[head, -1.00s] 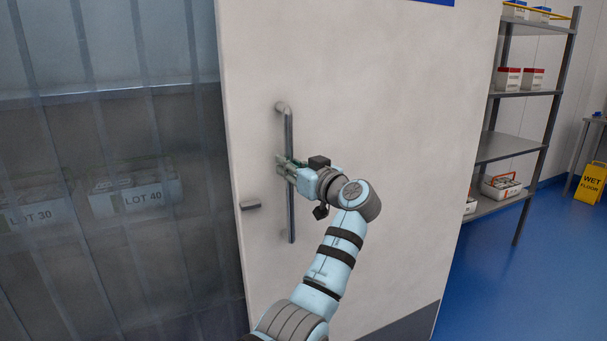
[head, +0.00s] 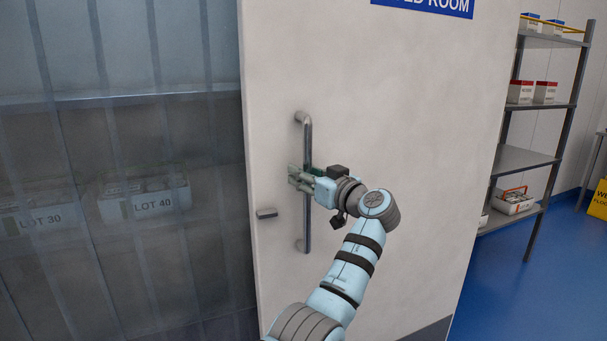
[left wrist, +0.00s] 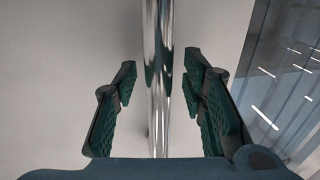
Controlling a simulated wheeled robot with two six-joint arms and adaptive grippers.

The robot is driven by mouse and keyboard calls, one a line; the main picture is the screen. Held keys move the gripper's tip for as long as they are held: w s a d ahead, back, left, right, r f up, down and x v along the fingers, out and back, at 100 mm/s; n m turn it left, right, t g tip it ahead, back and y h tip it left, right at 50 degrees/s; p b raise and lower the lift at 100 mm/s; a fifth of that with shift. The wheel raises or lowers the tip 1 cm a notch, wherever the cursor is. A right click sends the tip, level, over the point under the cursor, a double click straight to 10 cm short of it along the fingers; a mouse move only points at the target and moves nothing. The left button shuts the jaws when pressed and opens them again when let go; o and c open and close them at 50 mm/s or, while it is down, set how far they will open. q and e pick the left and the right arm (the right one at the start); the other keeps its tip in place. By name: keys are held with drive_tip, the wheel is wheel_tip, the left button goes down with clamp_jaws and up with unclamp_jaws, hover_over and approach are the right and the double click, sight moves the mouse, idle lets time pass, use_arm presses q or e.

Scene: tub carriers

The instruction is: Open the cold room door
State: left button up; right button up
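The cold room door (head: 400,130) is a pale panel with a blue sign (head: 425,5) at its top, cut off by the frame. It stands open at its left edge, where a strip curtain (head: 120,70) shows. Its handle (head: 307,232) is an upright metal bar, also seen in the left wrist view (left wrist: 158,60). My left gripper (head: 302,180) is at the middle of the handle. In the left wrist view its fingers (left wrist: 158,88) are apart, one on each side of the bar, with gaps showing. My right gripper is not in view.
A small grey latch piece (head: 266,213) sits on the door's left edge. Behind the curtain are crates marked LOT 30 (head: 38,220) and LOT 40 (head: 150,207). A shelf rack (head: 525,160) and a yellow floor sign (head: 599,200) stand right of the door, over clear blue floor.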

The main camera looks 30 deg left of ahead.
use_arm(q)
drive_tip(key=v, duration=1.2)
